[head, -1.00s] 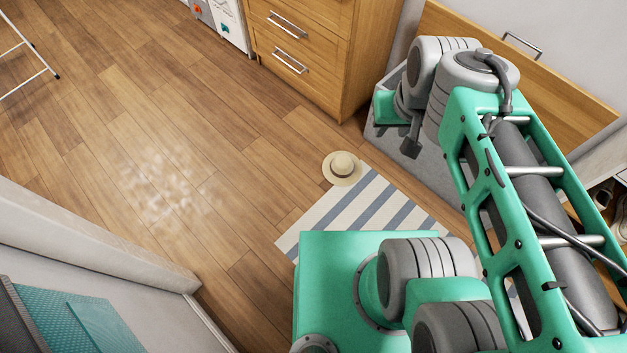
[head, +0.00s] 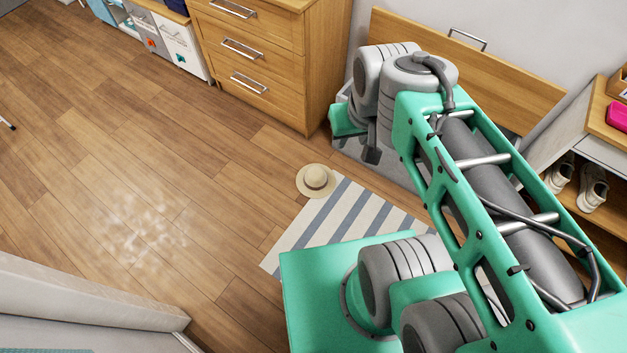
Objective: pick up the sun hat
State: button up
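The sun hat (head: 316,181) is straw-coloured with a round crown and a wide brim. In the head view it lies crown up on the wood floor, at the far left corner of the striped mat (head: 322,226), its brim touching or overlapping the edge. My arm is raised on the right side of the view, folded, with its far end right of the hat and apart from it. A dark part at that end, seemingly of my gripper (head: 371,155), shows above the grey bin. I cannot make out the fingers or whether they are open.
A wooden drawer chest (head: 252,60) stands behind the hat. A grey bin or box (head: 345,146) is to its right, partly hidden by my arm. A shoe shelf (head: 570,222) with shoes (head: 592,187) is at the far right. The wood floor (head: 140,170) to the left is clear.

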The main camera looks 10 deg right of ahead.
aim_at(314, 180)
jog(key=z, duration=0.5)
jog(key=i, duration=1.1)
jog(key=u, duration=2.4)
